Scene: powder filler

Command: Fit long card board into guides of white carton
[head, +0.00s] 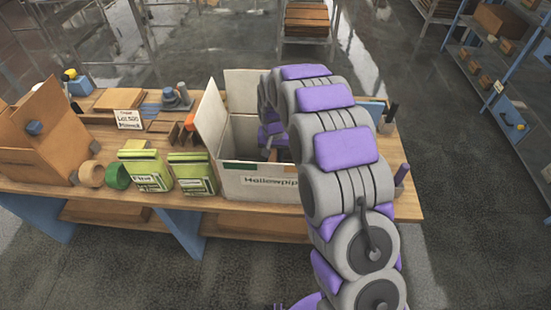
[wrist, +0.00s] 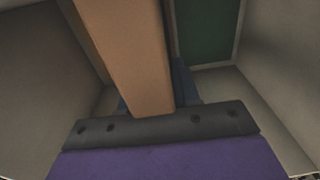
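The white carton (head: 255,183) stands open on the wooden table, with flaps raised at its left and back. My arm bends down into it, and the head view mostly hides my gripper. In the wrist view my gripper (wrist: 155,108) is inside pale walls (wrist: 48,75) that look like the carton's. The long brown card board (wrist: 130,50) runs between its bluish fingers, which appear closed on it. A dark green panel (wrist: 207,30) with a pale border is right of the board. The board's far end and the guides cannot be made out.
Two green packages (head: 146,170) (head: 192,174), tape rolls (head: 117,176) and a brown open box (head: 38,130) stand left of the carton. A sign (head: 128,119) and small tools are behind them. Upright dark items (head: 389,113) stand at the table's right end.

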